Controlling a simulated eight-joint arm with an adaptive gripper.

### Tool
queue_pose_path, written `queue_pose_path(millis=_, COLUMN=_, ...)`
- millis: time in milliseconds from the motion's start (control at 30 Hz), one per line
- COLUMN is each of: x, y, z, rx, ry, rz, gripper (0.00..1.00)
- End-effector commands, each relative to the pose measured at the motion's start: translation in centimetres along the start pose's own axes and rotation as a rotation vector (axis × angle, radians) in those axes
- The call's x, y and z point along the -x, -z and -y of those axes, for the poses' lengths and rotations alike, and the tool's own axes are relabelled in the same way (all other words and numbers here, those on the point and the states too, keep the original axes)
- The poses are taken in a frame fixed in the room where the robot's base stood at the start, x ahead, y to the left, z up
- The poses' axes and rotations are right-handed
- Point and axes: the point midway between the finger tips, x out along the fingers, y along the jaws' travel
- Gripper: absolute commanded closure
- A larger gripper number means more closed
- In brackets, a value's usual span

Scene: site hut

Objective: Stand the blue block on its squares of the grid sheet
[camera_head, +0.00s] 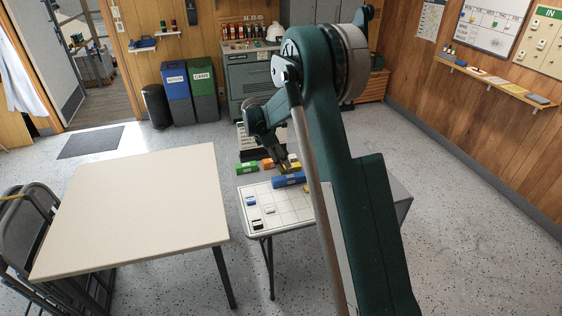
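The blue block (291,180) is a long bar with a pale label on its side. It lies at the far edge of the grid sheet (287,213), which is white with thin dark lines and lies on a small table. My gripper (285,170) points down just behind and above the blue block. It is small and dark here, so I cannot tell whether its fingers touch the block or how far apart they are. My arm hides the right part of the sheet.
Green (246,168) and orange (268,164) blocks lie behind the sheet. Small blue-and-white (251,201), white (269,209) and black (257,224) pieces sit on its left side. A yellow piece (307,190) shows beside my arm. A bare cream table (140,205) stands left.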

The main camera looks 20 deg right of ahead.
Motion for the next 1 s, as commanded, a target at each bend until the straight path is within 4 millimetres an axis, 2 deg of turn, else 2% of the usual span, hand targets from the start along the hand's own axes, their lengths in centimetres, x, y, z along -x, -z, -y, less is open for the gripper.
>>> queue_pose_path(millis=167, x=0.1, y=-0.1, z=0.1, rx=-0.003, ry=-0.001, rz=-0.001, gripper=0.61)
queue_pose_path(millis=367, x=1.5, y=-0.5, z=0.8, rx=-0.033, ry=-0.013, rz=-0.009, gripper=0.61)
queue_pose_path(millis=633, x=5.7, y=-1.9, z=3.4, rx=-0.137, ry=-0.051, rz=-0.040, gripper=0.61)
queue_pose_path(millis=1000, x=12.1, y=-3.8, z=8.5, rx=-0.317, ry=-0.108, rz=-0.100, gripper=0.61)
